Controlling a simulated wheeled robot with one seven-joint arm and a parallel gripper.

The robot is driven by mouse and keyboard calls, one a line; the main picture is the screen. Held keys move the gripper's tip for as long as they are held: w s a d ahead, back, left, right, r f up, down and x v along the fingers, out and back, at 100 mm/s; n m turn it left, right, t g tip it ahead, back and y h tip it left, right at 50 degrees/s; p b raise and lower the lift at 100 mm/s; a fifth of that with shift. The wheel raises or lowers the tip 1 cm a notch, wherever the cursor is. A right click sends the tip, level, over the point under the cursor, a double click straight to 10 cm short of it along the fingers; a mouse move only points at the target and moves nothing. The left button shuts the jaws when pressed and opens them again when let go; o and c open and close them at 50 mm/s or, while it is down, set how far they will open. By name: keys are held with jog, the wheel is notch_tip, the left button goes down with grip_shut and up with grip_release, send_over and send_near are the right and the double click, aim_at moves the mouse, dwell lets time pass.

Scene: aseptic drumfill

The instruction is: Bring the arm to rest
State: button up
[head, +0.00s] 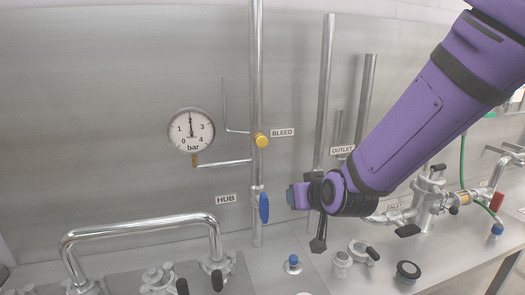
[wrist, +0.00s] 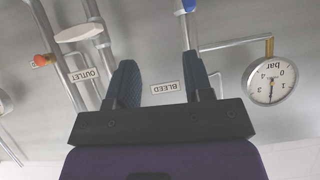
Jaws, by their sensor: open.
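My purple arm (head: 410,120) reaches in from the upper right of the head view, its wrist low in front of the steel panel near the OUTLET label (head: 342,150). In the wrist view, which is upside down, the two dark fingers of my gripper (wrist: 161,82) stand wide apart with nothing between them. The BLEED label (wrist: 164,88) shows on the panel behind the gap. The gripper appears clear of the pipes, though its distance from them is hard to judge. In the head view the fingers are hard to make out against the dark wrist.
A gauge (head: 191,130) reads about 2 bar. The yellow BLEED knob (head: 261,140) and blue HUB handle (head: 264,208) sit on the vertical pipe left of my wrist. A bent pipe (head: 140,228) stands at lower left, INLET valve fittings (head: 431,198) at right. Open panel lies upper left.

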jog(key=s+d+r+m+g+h, duration=0.1)
jog(key=s+d+r+g, duration=0.2)
jog(key=s+d+r, duration=0.75)
jog(key=s+d+r+m+g+h, duration=0.1)
jog(key=s+d+r+g+h, duration=0.1)
jog(key=s+d, duration=0.8)
jog(key=s, duration=0.3)
jog(key=shift+s+d+r+m+g+h, duration=0.2)
jog(key=shift+r+m+g+h, duration=0.1)
jog(key=shift+m+g, duration=0.1)
